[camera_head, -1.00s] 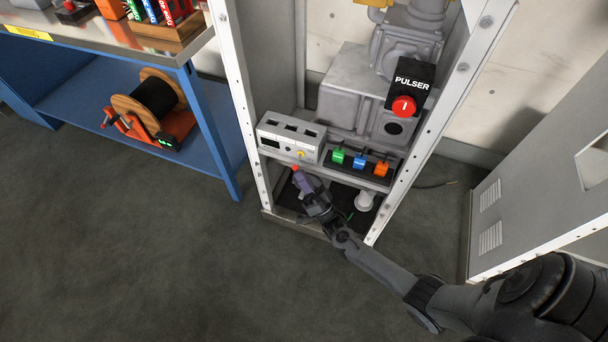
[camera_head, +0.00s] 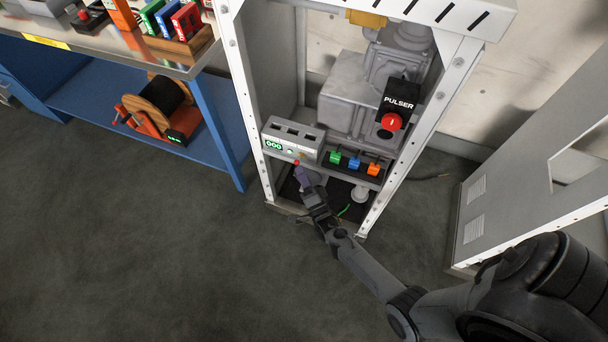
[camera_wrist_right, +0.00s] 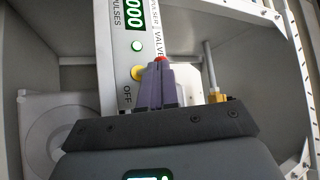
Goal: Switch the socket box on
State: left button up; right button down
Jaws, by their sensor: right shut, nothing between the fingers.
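The socket box (camera_head: 292,142) is a grey-white unit with several sockets on top, standing inside the white dispenser frame. Its front shows a lit green display reading zeros, which also shows on the box in the right wrist view (camera_wrist_right: 118,60). A lit green dot and a yellow knob (camera_wrist_right: 138,73) sit above the word OFF there. My right gripper (camera_head: 299,172) is shut and empty, just in front of the box's lower front. In the right wrist view its purple fingers (camera_wrist_right: 158,75) lie beside the yellow knob and partly hide the panel; contact cannot be told. My left gripper is not in view.
A blue workbench (camera_head: 222,130) stands left, an open grey door (camera_head: 500,205) right. The floor in front is clear.

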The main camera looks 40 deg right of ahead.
jog(key=shift+s, duration=0.1)
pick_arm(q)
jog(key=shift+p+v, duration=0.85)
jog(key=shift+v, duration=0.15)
pick_arm(e)
jog(key=v, duration=1.3)
jog(key=shift+s+a+r, duration=0.25)
jog(key=shift+s+a, duration=0.1)
jog(key=shift+s, duration=0.1)
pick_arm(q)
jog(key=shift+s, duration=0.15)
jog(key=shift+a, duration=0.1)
pick_arm(e)
jog(key=shift+s, duration=0.1)
